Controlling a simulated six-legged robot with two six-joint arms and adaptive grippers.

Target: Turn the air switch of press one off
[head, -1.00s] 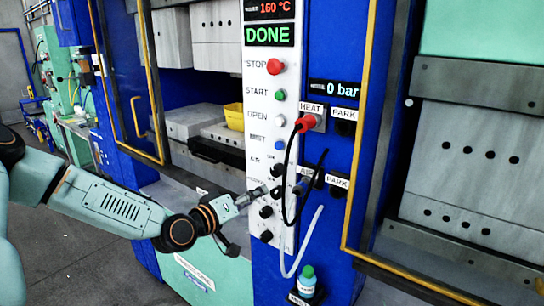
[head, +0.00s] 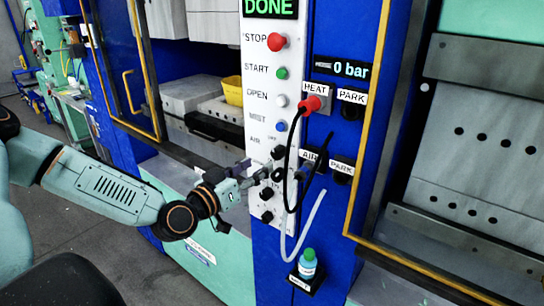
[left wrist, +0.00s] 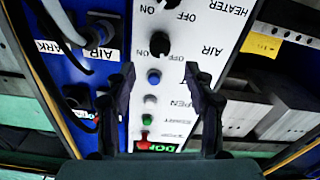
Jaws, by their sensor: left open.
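The air switch of the press is a black knob (left wrist: 160,43) on the white control panel, near an AIR label and ON and OFF marks. In the head view this knob (head: 277,152) sits below the blue MIST button. Which way it points is too small to tell. My left gripper (head: 252,172) is just left of the knobs, close to the panel. In the left wrist view its two fingers (left wrist: 160,72) are spread apart and empty, with the air knob ahead between and slightly beyond the tips. My right gripper is not in view.
More black knobs (head: 267,217) sit below on the panel. The red STOP button (head: 278,42) and other buttons are above. A black cable from the red HEAT plug (head: 309,105) hangs just right of the knobs. A small bottle (head: 307,263) stands lower right.

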